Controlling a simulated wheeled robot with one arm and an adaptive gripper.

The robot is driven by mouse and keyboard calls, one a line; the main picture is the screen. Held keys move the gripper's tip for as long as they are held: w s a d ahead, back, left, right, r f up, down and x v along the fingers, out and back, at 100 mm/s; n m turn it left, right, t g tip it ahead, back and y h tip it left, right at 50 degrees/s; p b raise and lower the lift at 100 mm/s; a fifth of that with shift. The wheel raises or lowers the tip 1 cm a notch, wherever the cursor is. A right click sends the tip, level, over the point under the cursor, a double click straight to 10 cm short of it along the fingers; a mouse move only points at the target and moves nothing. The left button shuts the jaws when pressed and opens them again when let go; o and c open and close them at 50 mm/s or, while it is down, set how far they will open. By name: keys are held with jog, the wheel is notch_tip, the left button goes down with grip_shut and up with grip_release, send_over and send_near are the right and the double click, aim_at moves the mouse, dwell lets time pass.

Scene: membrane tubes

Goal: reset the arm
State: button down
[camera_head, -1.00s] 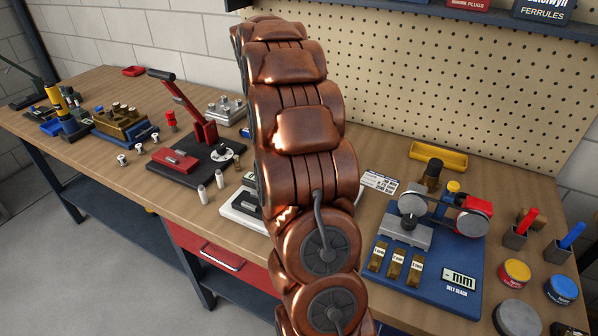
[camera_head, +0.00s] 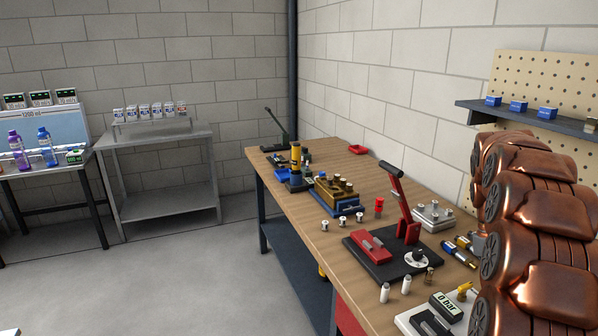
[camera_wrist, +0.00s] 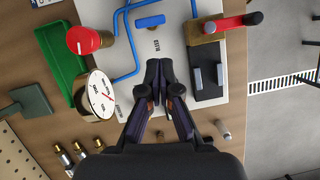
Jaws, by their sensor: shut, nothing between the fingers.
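My gripper (camera_wrist: 161,90) shows in the wrist view, pointing down over the workbench. Its two dark fingers are together at the tips, with nothing between them. Below the fingertips is a white panel (camera_wrist: 172,50) with blue tubing and a blue handle (camera_wrist: 150,21). My copper-coloured arm fills the right side of the head view, over the wooden workbench (camera_head: 300,190). The gripper itself is not visible in the head view.
A black press with a red lever (camera_head: 400,205) stands on the bench near my arm. The wrist view shows a round gauge (camera_wrist: 97,95), a green tray (camera_wrist: 62,62) and a red knob (camera_wrist: 83,40). A metal table (camera_head: 165,200) stands at the left; the floor between is clear.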

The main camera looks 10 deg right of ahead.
jog(key=s+a+r+t, duration=0.1)
jog(key=s+a, duration=0.3)
jog(key=a, duration=0.6)
jog(key=s+a+r, duration=0.1)
jog(key=s+a, duration=0.2)
jog(key=a, duration=0.6)
jog(key=s+a+f, duration=0.2)
jog(key=s+a, duration=0.4)
jog(key=s, duration=0.1)
jog(key=s+a+f+t, duration=0.1)
jog(key=s+a+f, duration=0.1)
jog(key=s+a, duration=0.3)
jog(key=s, duration=0.3)
jog(key=shift+a+f+m, duration=0.3)
jog(key=shift+a, duration=0.05)
